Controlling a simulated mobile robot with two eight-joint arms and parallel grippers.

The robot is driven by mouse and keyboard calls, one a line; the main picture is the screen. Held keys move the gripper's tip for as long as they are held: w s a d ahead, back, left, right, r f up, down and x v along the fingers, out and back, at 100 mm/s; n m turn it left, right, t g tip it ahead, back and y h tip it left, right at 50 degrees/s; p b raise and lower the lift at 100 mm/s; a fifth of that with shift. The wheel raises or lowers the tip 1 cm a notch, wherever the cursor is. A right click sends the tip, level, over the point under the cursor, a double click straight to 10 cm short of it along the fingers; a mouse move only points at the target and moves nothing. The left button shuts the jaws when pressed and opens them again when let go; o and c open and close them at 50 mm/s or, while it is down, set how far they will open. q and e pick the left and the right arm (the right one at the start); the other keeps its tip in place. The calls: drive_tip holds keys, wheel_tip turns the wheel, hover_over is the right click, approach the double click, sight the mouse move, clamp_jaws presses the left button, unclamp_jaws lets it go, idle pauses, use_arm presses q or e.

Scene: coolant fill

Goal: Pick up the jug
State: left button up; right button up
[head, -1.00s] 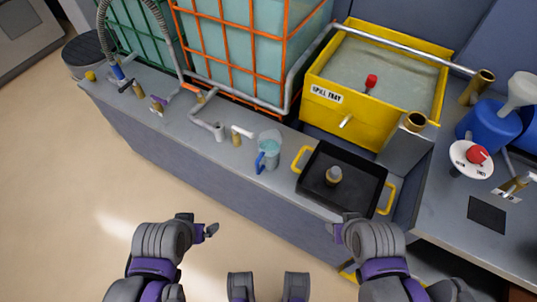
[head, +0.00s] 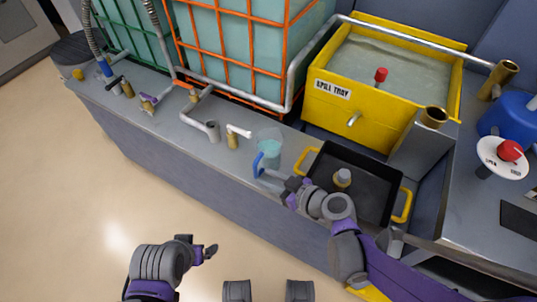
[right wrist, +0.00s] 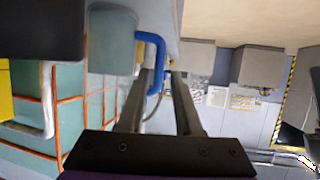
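The clear jug (head: 269,145) with a blue handle stands upright on the grey counter, left of the black tray. In the right wrist view the jug (right wrist: 111,45) is at the upper left, its blue handle (right wrist: 157,48) reaching down between my fingers. My right gripper (head: 268,179) is at the handle, from the front right. In the right wrist view the right gripper (right wrist: 162,73) is open, with a gap on at least one side of the handle. My left gripper (head: 209,250) hangs over the floor in front of the counter, away from the jug; its finger gap is unclear.
The black tray (head: 325,166) with yellow handles holds a small container (head: 342,178). The yellow spill tray (head: 335,112) stands behind it. Taps and pipes, including a white-handled tap (head: 234,137), line the counter left of the jug. Caged tanks (head: 235,50) stand behind.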

sight(257, 173)
drive_tip(key=x, duration=0.4)
drive_tip(key=shift+f+b, duration=0.1)
drive_tip(key=shift+b, duration=0.3)
drive_tip(key=b+x, duration=0.1)
drive_tip(key=x, duration=0.4)
drive_tip(key=shift+d+f+b, duration=0.15)
drive_tip(key=shift+f+b, duration=0.15)
drive_tip(key=shift+b, duration=0.1)
clamp_jaws()
drive_tip(key=shift+s, duration=0.1)
idle(0.4)
